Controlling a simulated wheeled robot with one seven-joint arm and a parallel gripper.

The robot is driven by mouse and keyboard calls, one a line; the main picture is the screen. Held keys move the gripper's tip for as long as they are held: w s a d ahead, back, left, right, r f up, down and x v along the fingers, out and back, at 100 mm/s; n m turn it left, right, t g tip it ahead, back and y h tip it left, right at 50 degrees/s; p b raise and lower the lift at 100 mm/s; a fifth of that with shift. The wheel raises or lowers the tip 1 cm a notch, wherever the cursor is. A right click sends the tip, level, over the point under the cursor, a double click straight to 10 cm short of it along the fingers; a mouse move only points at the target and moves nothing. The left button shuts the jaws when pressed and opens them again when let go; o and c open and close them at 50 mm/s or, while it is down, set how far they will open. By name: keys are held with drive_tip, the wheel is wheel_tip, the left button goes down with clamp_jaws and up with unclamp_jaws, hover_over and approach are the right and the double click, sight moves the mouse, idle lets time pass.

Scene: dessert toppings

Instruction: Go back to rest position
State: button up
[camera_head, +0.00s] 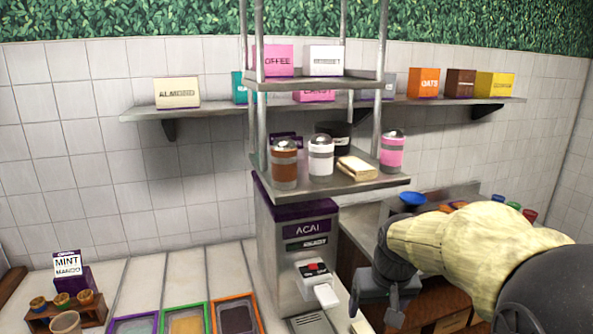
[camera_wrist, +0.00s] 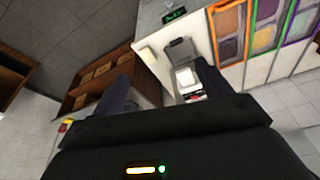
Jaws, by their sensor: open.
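My gripper (camera_head: 375,312) is at the lower right of the head view, at the end of my arm, pointing down in front of the counter. Its two fingers are apart. In the wrist view the dark fingers (camera_wrist: 166,82) also stand apart, with nothing seen held between them. The acai machine (camera_head: 298,245) with its purple label stands just left of my gripper. A white block (camera_head: 327,295) juts from its front, close to the gripper.
A metal rack (camera_head: 340,182) above the machine holds several shakers. A wall shelf (camera_head: 225,106) carries boxes. Trays of toppings (camera_head: 184,320) lie at the lower left; coloured bins (camera_wrist: 232,32) show in the wrist view. A wooden shelf unit (camera_wrist: 96,78) stands left of them.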

drive_tip(key=s+f+b, duration=0.2)
drive_tip(key=s+f, duration=0.9)
drive_tip(key=f, duration=0.2)
drive_tip(key=shift+s+a+f+m+g, duration=0.3)
drive_tip(key=shift+a+f, duration=0.05)
drive_tip(key=shift+w, duration=0.1)
drive_tip(key=shift+s+a, duration=0.1)
drive_tip(key=shift+s, duration=0.1)
drive_tip(key=shift+w, duration=0.15)
drive_tip(key=shift+s, duration=0.2)
drive_tip(key=shift+w, duration=0.1)
